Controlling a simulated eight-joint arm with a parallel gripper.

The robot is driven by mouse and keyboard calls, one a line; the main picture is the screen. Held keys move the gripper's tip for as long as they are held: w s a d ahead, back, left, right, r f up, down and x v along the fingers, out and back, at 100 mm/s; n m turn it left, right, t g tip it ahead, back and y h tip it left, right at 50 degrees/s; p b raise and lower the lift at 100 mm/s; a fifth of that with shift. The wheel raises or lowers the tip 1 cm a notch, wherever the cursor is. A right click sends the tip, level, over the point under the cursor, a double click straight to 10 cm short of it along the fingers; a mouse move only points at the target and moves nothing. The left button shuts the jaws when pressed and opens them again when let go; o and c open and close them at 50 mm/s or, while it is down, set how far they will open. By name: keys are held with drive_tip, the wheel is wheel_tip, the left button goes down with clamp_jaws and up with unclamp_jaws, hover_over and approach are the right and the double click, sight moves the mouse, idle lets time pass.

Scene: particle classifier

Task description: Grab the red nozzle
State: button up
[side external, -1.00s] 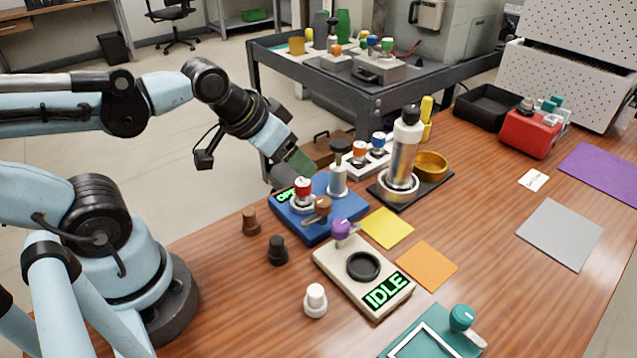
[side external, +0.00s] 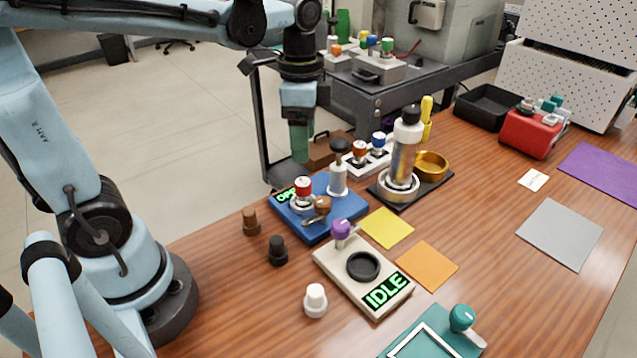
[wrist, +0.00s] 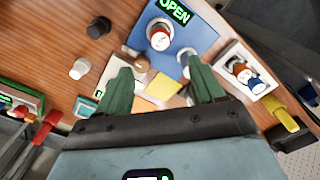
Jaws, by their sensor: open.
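The red nozzle (side external: 303,187), red-topped with a white lower part, stands upright in a light ring on the blue device (side external: 345,206). Its top also shows in the wrist view (wrist: 160,38), beyond the fingertips. My gripper (side external: 300,158) has green fingers and points straight down, above and apart from the red nozzle. In the wrist view the two fingers (wrist: 158,65) are spread with nothing between them. The blue device shows a green "OPEN" display (wrist: 175,9).
A plunger with a dark knob (side external: 339,147) and a brown-knobbed lever (side external: 322,205) stand close to the red nozzle. Brown (side external: 250,221), black (side external: 277,250) and white (side external: 315,300) nozzles stand nearby. A white rack (wrist: 247,74) holds orange and blue nozzles. A tall silver cylinder (side external: 403,160) stands right.

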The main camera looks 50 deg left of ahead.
sight(303, 182)
wheel_tip(303, 182, down, 6)
drive_tip(key=shift+f, duration=0.15)
drive_tip(key=shift+s+a+f, duration=0.1)
drive_tip(key=shift+a+f, duration=0.05)
drive_tip(key=shift+f, duration=1.3)
drive_tip(key=shift+a+f, duration=0.1)
drive_tip(key=shift+f, duration=1.35)
drive_tip(key=c, duration=1.2)
drive_tip(key=shift+r, duration=0.1)
